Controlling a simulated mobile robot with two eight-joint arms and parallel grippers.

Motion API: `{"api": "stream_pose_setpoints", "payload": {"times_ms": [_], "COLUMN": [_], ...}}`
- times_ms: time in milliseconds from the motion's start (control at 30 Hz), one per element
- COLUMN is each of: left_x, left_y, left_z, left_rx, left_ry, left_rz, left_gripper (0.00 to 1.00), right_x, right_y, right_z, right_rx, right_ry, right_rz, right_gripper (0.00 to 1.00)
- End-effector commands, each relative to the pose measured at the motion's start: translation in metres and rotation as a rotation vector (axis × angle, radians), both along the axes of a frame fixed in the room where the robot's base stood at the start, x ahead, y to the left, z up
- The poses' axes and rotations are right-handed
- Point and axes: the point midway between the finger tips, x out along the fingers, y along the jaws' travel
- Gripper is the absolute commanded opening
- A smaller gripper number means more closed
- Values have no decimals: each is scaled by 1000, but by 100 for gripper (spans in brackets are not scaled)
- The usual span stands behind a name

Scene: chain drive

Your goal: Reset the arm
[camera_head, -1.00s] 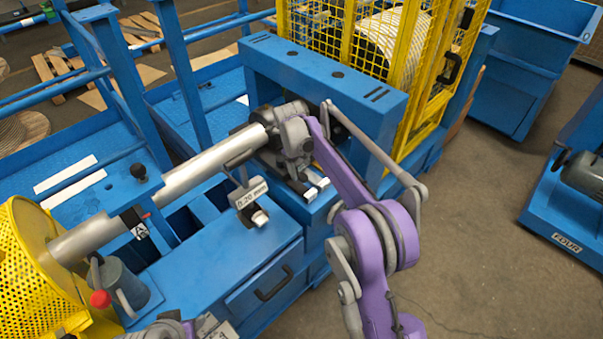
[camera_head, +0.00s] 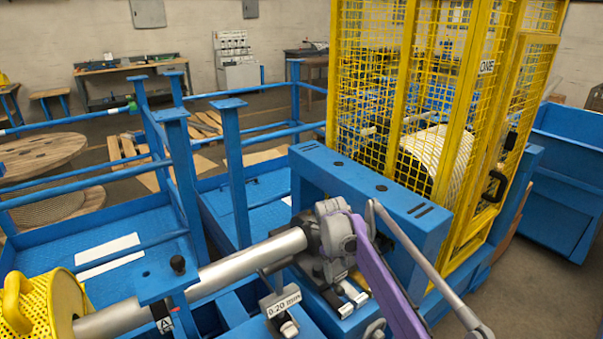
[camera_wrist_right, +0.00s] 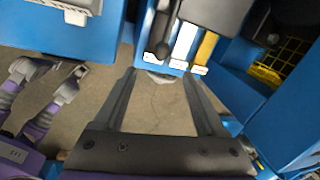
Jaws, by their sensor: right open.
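My right arm comes in at the lower right of the head view. Its grey wrist is beside the end of a silver roller (camera_head: 250,255), in front of a blue frame (camera_head: 350,178). My right gripper (camera_head: 345,297) points down there; its fingers are partly hidden by the arm. My left gripper does not show in the head view.
A yellow mesh cage (camera_head: 385,70) stands behind the blue frame. A yellow perforated guard (camera_head: 55,300) is at the lower left. A "0.20 mm" label (camera_head: 283,302) stands in front of the roller. Blue rails (camera_head: 235,170) rise behind it. Open floor (camera_head: 550,290) lies at right.

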Motion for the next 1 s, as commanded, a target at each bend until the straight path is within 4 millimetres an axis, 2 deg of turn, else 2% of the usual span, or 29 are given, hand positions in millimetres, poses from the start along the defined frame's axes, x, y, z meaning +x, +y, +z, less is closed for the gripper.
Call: {"api": "stream_pose_setpoints", "payload": {"times_ms": [167, 333, 533, 733, 900, 1000], "left_x": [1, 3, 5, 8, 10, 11], "left_y": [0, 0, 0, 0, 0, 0], "left_z": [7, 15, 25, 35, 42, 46], "left_rx": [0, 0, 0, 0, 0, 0], "left_ry": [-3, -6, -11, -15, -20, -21], "left_rz": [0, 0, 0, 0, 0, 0], "left_gripper": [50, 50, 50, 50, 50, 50], "right_x": [-35, -93, -172, -257, -322, -350], "right_y": [-8, -16, -23, -28, -30, -30], "right_z": [34, 67, 84, 78, 55, 40], "right_rx": [-20, -71, -169, -312, -461, -538], "right_ry": [-1, -10, -26, -35, -28, -18], "right_rz": [259, 656, 1123, 1578, 1932, 2091], "right_gripper": [73, 73, 73, 73, 73, 73]}}
